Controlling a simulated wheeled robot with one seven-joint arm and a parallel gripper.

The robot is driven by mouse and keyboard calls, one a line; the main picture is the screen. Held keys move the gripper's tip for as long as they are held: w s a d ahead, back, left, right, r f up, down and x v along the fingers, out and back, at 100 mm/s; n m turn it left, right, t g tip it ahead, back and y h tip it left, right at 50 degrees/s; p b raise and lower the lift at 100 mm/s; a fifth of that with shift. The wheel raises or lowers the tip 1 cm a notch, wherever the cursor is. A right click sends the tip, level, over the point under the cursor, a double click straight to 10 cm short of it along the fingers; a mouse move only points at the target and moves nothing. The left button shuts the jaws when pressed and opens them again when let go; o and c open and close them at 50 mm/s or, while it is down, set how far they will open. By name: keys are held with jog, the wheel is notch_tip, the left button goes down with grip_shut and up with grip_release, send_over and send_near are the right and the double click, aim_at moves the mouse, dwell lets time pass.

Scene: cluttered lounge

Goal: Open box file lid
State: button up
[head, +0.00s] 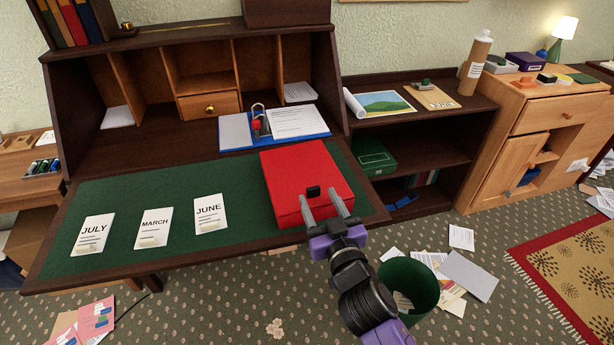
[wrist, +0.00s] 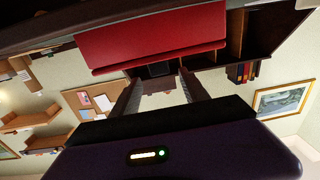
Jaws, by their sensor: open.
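A red box file (head: 303,178) lies flat on the green desk top, near its right end. Its lid looks shut. A small black catch (head: 313,191) sits on its front edge. My gripper (head: 325,206) is open at the front of the box, with one finger on each side of the catch in the head view. In the wrist view, the red box (wrist: 150,40) fills the upper middle and the black catch (wrist: 159,70) shows between the fingertips. I cannot tell whether the fingers touch it.
Cards marked July (head: 93,233), March (head: 153,228) and June (head: 210,213) lie left of the box. A blue lever-arch file (head: 316,138) lies behind it. A green waste bin (head: 413,283) stands on the floor beside my arm, with loose papers around it.

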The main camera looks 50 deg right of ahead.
aim_at(309, 180)
jog(key=shift+p+x, duration=0.75)
jog(key=shift+x, duration=3.05)
grip_shut()
